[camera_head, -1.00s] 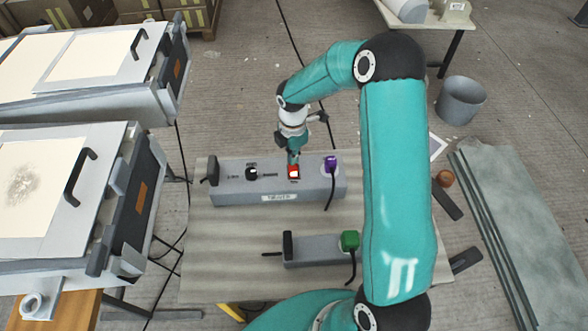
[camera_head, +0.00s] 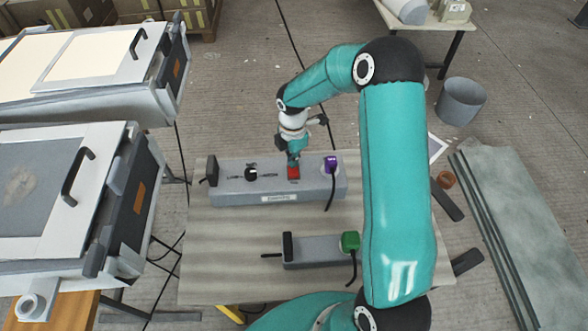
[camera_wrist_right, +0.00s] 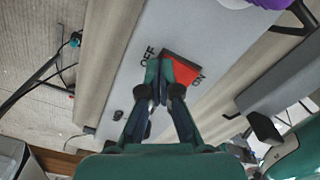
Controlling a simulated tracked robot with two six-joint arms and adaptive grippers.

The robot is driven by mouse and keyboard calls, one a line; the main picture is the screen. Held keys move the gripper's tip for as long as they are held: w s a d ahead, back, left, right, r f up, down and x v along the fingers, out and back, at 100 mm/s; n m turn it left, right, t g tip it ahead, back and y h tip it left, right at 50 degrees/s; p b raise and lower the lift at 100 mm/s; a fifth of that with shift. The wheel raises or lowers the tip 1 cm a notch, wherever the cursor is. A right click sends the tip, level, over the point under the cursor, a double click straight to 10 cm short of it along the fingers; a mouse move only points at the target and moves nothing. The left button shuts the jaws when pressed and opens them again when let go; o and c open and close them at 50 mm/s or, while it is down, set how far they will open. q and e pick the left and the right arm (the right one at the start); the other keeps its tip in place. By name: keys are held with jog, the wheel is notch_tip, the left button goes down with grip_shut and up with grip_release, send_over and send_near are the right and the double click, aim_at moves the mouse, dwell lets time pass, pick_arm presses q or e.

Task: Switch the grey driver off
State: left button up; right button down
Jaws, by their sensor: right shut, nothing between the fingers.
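The grey driver (camera_head: 225,190) is a long box on the bench, with a red rocker switch (camera_head: 294,173), a black knob (camera_head: 251,173) and a purple plug (camera_head: 331,164) on top. My right gripper (camera_head: 293,160) is shut and empty, its tips at the switch. In the right wrist view the fingertips (camera_wrist_right: 165,72) are at the OFF-side end of the red rocker (camera_wrist_right: 183,70), partly covering it. The ON mark is at its other end. The rocker looks plain red, without a glow. My left gripper is not in view.
A smaller grey box (camera_head: 312,252) with a green plug (camera_head: 350,241) lies nearer on the bench (camera_head: 215,275). Two framed panels (camera_head: 30,190) stand at left; the nearer panel is dark, the farther bright. A bucket (camera_head: 460,100) and stacked sheets (camera_head: 515,220) are on the right.

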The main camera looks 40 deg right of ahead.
jog(key=shift+r+p, duration=2.45)
jog(key=shift+r, duration=1.05)
